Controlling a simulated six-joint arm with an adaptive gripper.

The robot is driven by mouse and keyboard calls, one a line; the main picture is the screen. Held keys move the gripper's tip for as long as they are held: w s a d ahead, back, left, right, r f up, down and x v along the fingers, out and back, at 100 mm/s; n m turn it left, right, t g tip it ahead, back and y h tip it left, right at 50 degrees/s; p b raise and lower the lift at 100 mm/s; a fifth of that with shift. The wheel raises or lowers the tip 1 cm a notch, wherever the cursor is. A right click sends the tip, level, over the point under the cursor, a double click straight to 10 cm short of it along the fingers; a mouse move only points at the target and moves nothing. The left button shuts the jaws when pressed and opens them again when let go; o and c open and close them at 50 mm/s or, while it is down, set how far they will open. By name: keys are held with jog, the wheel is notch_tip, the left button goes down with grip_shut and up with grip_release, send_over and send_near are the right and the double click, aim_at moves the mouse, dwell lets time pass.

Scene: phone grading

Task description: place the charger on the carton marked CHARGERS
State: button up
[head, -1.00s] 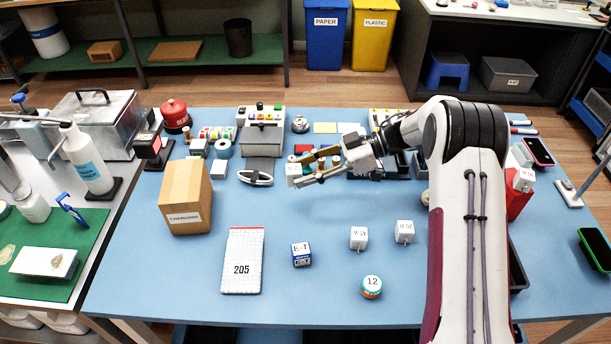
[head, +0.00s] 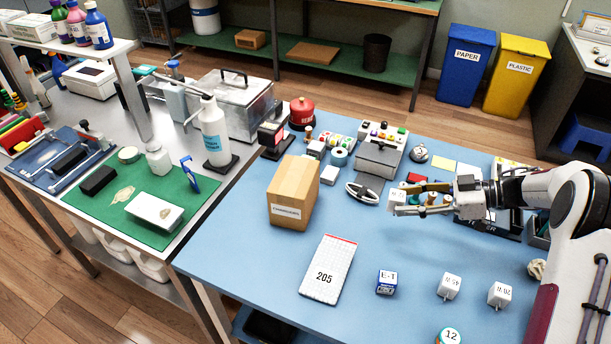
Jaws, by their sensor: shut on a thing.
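My gripper (head: 403,199) is shut on a small white charger (head: 396,197), a cube held at its fingertips above the blue table. The carton marked CHARGERS (head: 296,187) is a closed brown box with a white label on its front. It stands upright on the left part of the table, its top bare. My gripper and the charger are to the right of the carton, apart from it. Two similar white cubes with dark markings, one left (head: 449,286) and one right (head: 500,294), lie near the front of the table.
A white pad marked 205 (head: 328,270) and a blue E-T box (head: 387,282) lie in front of the carton. A bench with a green mat (head: 90,203) adjoins at left.

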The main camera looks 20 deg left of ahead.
jog(key=s+a+r+g, duration=0.1)
jog(key=s+a+r, duration=0.15)
jog(key=a, duration=0.45)
jog(key=s+a+r+n, duration=0.1)
jog(key=a+r, duration=0.3)
jog(key=a, duration=0.3)
jog(key=s+a+r+g, duration=0.1)
jog(key=s+a+r, duration=0.15)
jog(key=a, duration=0.55)
notch_tip(320, 180, up, 4)
jog(key=m+t, duration=0.3)
jog(key=t, duration=0.1)
send_over(304, 178)
jog(key=shift+f, duration=3.1)
jog(key=shift+f, duration=1.9)
jog(key=shift+f, duration=0.1)
